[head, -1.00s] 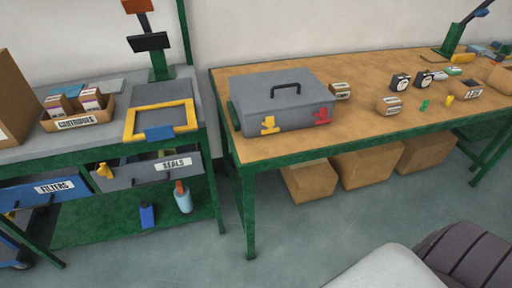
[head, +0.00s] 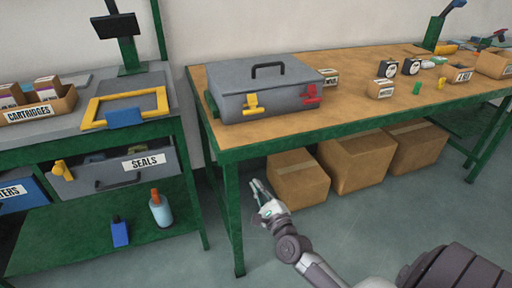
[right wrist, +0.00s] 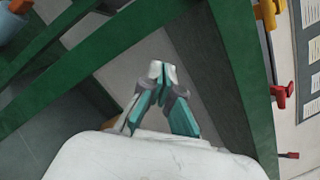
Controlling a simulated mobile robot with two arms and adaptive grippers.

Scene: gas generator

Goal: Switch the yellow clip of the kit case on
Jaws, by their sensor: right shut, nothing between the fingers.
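The grey kit case (head: 240,88) sits shut on the wooden table, with a black handle on its lid. The yellow clip (head: 252,104) is on the left of its front face, and a red clip (head: 311,95) is on the right. My right gripper (head: 257,187) is below and in front of the table edge, well below the yellow clip and apart from it. It is shut and empty. In the right wrist view its fingertips (right wrist: 160,70) meet, with a green beam behind. My left gripper is not in view.
The green-framed table (head: 370,60) has a front edge and leg close to my right gripper. Cardboard boxes (head: 297,178) stand beneath it. A side bench with a seals drawer (head: 112,178) stands left. Small boxes and gauges lie right of the case.

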